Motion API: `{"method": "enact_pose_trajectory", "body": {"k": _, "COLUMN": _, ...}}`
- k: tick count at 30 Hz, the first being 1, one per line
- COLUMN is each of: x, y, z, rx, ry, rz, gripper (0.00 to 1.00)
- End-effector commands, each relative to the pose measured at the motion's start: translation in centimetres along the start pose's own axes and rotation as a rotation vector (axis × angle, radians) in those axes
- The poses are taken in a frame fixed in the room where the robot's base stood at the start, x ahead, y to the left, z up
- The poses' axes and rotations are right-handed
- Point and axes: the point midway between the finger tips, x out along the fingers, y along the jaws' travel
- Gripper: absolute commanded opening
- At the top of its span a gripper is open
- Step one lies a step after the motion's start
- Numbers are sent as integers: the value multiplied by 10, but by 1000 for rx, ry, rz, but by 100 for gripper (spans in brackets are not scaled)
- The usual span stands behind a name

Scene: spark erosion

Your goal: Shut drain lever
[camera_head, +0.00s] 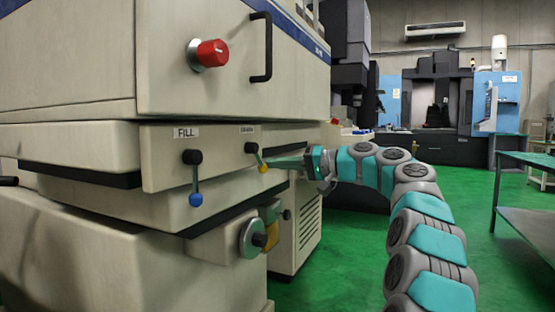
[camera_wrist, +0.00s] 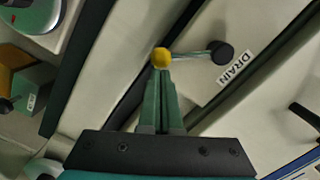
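The drain lever (camera_head: 257,157) is a short metal rod with a black pivot and a yellow knob, on the cream machine's front panel below a small label. It slants down and to the right from its pivot in the head view. In the wrist view, the yellow knob (camera_wrist: 162,57) is left of the black pivot (camera_wrist: 221,52), beside the DRAIN label (camera_wrist: 235,67). My gripper (camera_head: 272,164) reaches in from the right with its tips at the knob. In the wrist view its green fingers (camera_wrist: 161,72) are close together, tips right at the knob. I cannot tell if they touch it.
The FILL lever (camera_head: 195,178) with a blue knob hangs straight down to the left. A red knob (camera_head: 210,54) and black handle (camera_head: 263,47) are above. A round metal valve (camera_head: 253,239) protrudes below. Green floor is open to the right, before a table (camera_head: 527,182).

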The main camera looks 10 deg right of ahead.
Motion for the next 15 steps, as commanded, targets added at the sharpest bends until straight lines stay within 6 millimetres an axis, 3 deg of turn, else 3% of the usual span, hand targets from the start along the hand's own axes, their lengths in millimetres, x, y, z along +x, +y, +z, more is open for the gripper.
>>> {"method": "enact_pose_trajectory", "body": {"k": 15, "x": 4, "y": 3, "z": 35, "rx": 464, "ry": -3, "rz": -43, "gripper": 0}}
